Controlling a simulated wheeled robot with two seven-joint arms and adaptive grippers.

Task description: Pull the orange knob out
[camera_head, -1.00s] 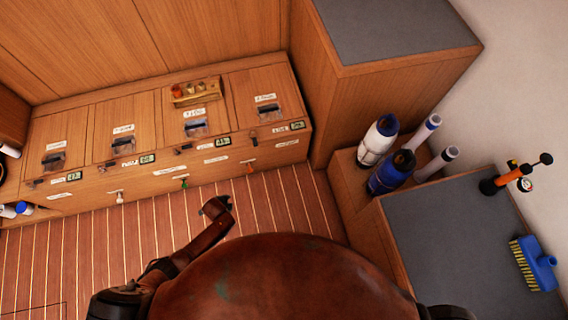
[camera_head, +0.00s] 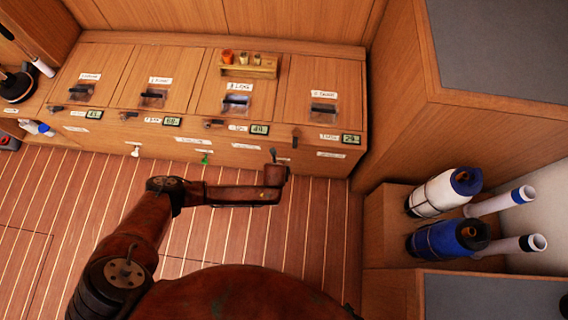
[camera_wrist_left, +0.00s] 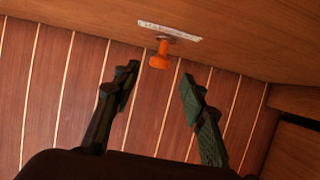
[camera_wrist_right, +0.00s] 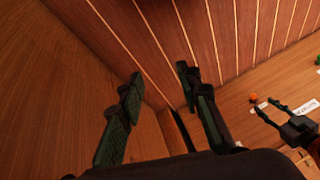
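The orange knob (camera_wrist_left: 160,55) sticks out of the wooden cabinet front below a white label in the left wrist view. It also shows small in the right wrist view (camera_wrist_right: 253,97). My left gripper (camera_wrist_left: 160,79) is open and empty. Its fingers point toward the knob, spread to either side, with the tips short of it. The right wrist view also shows the left gripper (camera_wrist_right: 266,107) close to the knob. My right gripper (camera_wrist_right: 160,77) is open and empty, facing the striped floor. In the head view my left arm's end hides the orange knob.
A green knob (camera_head: 205,158) and a white knob (camera_head: 135,150) sit farther left along the cabinet front (camera_head: 236,157). The striped floor before the cabinet is clear.

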